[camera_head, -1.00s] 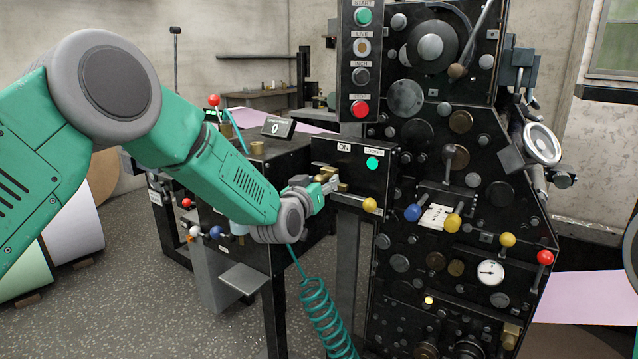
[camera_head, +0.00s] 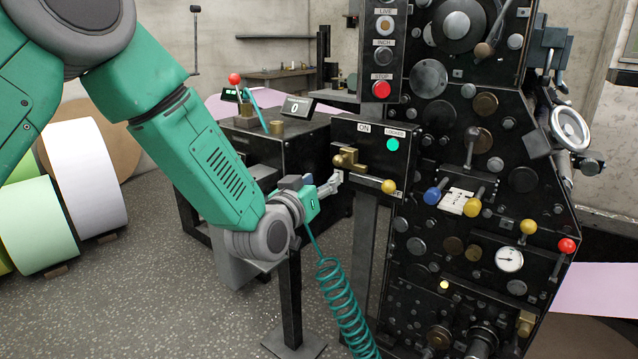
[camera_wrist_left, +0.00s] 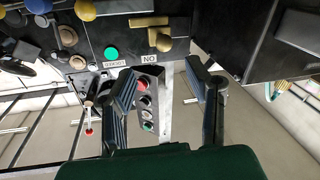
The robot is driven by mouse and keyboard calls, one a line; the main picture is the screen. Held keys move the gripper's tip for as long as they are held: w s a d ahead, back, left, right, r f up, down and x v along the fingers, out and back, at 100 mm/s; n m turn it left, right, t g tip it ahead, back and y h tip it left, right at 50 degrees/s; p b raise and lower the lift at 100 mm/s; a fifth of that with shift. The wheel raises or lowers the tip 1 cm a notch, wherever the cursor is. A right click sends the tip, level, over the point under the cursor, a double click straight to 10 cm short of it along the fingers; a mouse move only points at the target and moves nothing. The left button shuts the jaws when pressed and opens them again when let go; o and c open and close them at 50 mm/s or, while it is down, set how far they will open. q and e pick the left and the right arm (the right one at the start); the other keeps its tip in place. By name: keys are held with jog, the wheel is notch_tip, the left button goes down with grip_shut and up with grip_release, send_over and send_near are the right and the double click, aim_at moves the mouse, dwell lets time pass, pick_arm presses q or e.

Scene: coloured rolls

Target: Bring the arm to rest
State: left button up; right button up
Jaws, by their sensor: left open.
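My green left arm comes in from the left in the head view. Its left gripper (camera_head: 332,186) is open and empty, just left of and slightly below the brass handle (camera_head: 348,158) on the black ON box (camera_head: 372,138). The left wrist view shows the two dark fingers (camera_wrist_left: 165,88) spread with nothing between them. There the brass handle (camera_wrist_left: 152,32) lies beyond the fingertips, apart from them. A green light (camera_head: 392,145) glows on the box. My right gripper is not in view.
The tall black press (camera_head: 440,250), with many knobs and levers, stands right of the gripper. A black bench (camera_head: 262,145) stands behind the arm. Large paper rolls (camera_head: 85,180) stand at left. Grey floor (camera_head: 190,300) is open below.

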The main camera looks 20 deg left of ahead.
pick_arm(q)
jog(key=shift+s, duration=0.25)
jog(key=s+a+f+g+y, duration=0.1)
jog(key=s+f+g, duration=0.3)
jog(key=s+f, duration=0.65)
jog(key=s+a+f+g, duration=0.2)
jog(key=s+f+g, duration=0.3)
jog(key=f, duration=1)
jog(key=s+a+f+g, duration=0.2)
jog(key=s+f, duration=0.1)
jog(key=s, duration=0.6)
jog(key=s+a+f+g+y+p, duration=0.1)
jog(key=s+a+f+g, duration=0.1)
jog(key=s, duration=0.8)
jog(key=s+a+f+m+g, duration=0.1)
jog(key=s+f+g, duration=0.3)
jog(key=s, duration=0.5)
jog(key=shift+s+a+f+y, duration=0.35)
jog(key=shift+a+f+y, duration=0.05)
jog(key=shift+a+f, duration=0.15)
jog(key=shift+w+d, duration=0.1)
